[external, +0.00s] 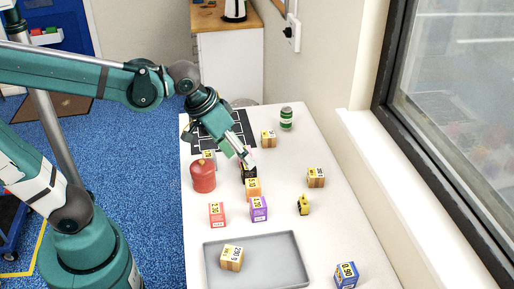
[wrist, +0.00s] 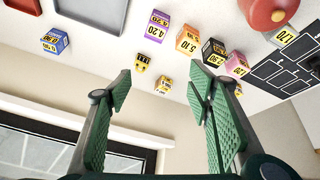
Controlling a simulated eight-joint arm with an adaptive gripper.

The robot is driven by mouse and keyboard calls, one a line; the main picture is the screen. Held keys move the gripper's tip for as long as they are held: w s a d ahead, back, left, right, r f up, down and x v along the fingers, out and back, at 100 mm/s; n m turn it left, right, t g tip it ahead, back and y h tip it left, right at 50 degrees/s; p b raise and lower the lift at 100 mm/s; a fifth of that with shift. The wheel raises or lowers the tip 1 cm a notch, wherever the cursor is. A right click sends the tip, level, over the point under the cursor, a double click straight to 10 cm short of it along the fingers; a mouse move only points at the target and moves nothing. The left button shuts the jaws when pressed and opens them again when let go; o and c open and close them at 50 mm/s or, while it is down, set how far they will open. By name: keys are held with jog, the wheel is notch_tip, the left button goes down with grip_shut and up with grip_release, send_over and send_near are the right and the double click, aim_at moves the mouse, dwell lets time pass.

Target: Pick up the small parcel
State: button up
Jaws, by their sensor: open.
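Three small brown cardboard boxes with printed labels could be the small parcel; I cannot tell which one is meant. One box (external: 316,177) stands on the right side of the white table, one (external: 268,139) stands further back, and one (external: 231,257) sits in the grey tray. My gripper (external: 248,160) is open and empty, above the table near the black box. In the wrist view my gripper (wrist: 162,82) has its fingers spread, and a brown box (wrist: 164,86) shows between them, beyond the fingertips and apart from them.
A red canister (external: 203,177), orange box (external: 253,187), purple box (external: 259,209) and red box (external: 216,214) crowd the table's middle and left. A yellow-black item (external: 303,206), green can (external: 286,118), blue box (external: 345,275) and grey tray (external: 276,272) stand around them. The window wall borders the right.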

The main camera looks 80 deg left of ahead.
jog(key=w+a+n+g+p, duration=0.2)
jog(key=w+a+n+p, duration=0.15)
jog(key=w+a, duration=0.5)
jog(key=n+g+p, duration=0.3)
jog(key=n+p, duration=0.3)
jog(key=n, duration=0.4)
send_over(268, 134)
jog(key=shift+m+h, duration=0.25)
jog(key=shift+h, duration=0.15)
jog(key=f, duration=1.3)
jog(key=shift+w+d+f, duration=0.15)
jog(key=shift+w+d, duration=0.1)
jog(key=shift+w, duration=0.05)
jog(key=shift+a+f, duration=0.3)
jog(key=shift+s+f, duration=0.1)
jog(key=shift+f, duration=1.15)
jog(key=shift+s+f, duration=0.1)
jog(key=shift+f, duration=2.5)
